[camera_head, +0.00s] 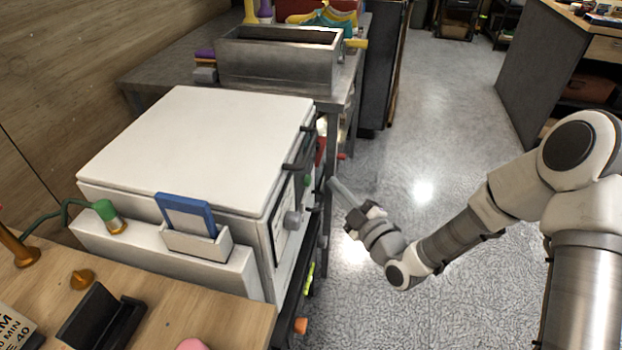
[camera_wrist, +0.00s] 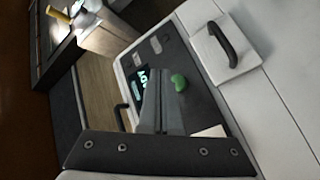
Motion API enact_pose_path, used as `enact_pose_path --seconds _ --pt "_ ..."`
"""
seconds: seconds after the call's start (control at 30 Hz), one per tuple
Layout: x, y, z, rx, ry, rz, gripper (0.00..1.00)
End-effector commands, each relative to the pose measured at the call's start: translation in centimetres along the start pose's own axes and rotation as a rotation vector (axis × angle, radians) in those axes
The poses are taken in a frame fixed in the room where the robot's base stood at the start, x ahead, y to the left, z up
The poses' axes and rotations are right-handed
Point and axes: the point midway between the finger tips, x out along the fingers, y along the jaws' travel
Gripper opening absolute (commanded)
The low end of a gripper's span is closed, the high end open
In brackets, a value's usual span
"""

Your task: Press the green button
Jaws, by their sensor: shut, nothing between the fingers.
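The green button (camera_wrist: 179,82) is a small rounded knob on a dark control panel in the wrist view, beside a lit display (camera_wrist: 142,84). It also shows in the head view (camera_head: 307,181) as a small green spot on the right-hand front of the white box-shaped machine (camera_head: 195,135). My gripper (camera_head: 333,182) is shut and empty, and its tip points at this front. In the wrist view the shut fingers (camera_wrist: 160,74) reach up just left of the green button. I cannot tell whether they touch the panel; a gap appears in the head view.
A dark handle (camera_wrist: 224,45) sits on a white panel near the control panel. A grey knob (camera_head: 293,220) stands out from the machine's front. A metal bin (camera_head: 277,62) stands on the table behind.

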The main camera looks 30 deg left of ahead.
Motion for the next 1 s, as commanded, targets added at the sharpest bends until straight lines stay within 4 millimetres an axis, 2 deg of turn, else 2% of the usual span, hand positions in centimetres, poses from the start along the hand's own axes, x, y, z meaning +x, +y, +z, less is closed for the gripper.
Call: enact_pose_path --seconds 0.1,0.3,1.0 --pt "0.80 -0.82 -0.45 -0.001 0.002 0.000 0.00" --pt "1.33 -1.13 -0.89 -0.001 0.000 -0.001 0.00" --pt "1.34 -1.11 -0.92 0.000 -0.001 -0.001 0.00"
